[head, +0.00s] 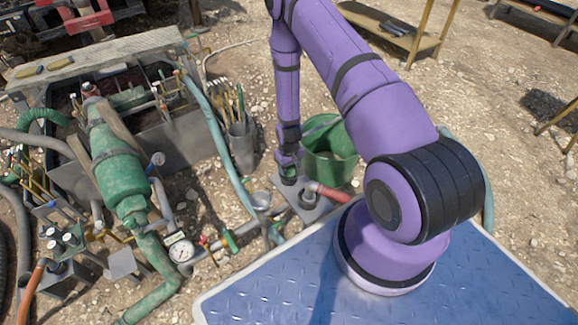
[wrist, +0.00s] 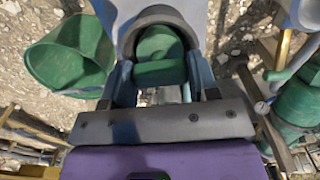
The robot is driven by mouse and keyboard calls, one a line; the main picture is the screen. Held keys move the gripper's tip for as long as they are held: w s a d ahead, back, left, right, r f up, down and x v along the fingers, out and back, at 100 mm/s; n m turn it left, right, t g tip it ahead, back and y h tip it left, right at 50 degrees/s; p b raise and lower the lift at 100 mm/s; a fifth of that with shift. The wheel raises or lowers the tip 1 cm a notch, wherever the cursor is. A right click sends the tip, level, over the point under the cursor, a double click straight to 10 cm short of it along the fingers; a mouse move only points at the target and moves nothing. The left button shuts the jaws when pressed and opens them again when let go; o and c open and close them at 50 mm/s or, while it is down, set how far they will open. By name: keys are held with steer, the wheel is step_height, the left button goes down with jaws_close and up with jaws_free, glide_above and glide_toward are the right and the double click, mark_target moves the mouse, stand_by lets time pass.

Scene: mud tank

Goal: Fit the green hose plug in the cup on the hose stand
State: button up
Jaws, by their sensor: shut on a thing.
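My gripper (head: 288,160) points down over the grey hose stand (head: 318,212). It is shut on the green hose plug (wrist: 160,48), which sits between its two fingers in the wrist view. In the head view the plug (head: 288,180) shows just below the fingers, at the stand's back left. In the wrist view a dark round rim (wrist: 162,14), apparently the cup, curves around the plug's far side. I cannot tell how deep the plug sits in it. The cup is mostly hidden by the plug and gripper in the head view.
A green bucket (head: 330,165) stands just behind the stand. A red hose end (head: 328,192) lies over the stand's right part. A small metal cup (head: 261,200) and a grey holder of tools (head: 242,148) are to the left. Gravel behind the bucket is clear.

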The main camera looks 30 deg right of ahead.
steer(key=shift+f, duration=0.15)
steer(key=o, duration=1)
step_height(320, 180, up, 11)
steer(key=shift+f, duration=0.1)
stand_by(0.5)
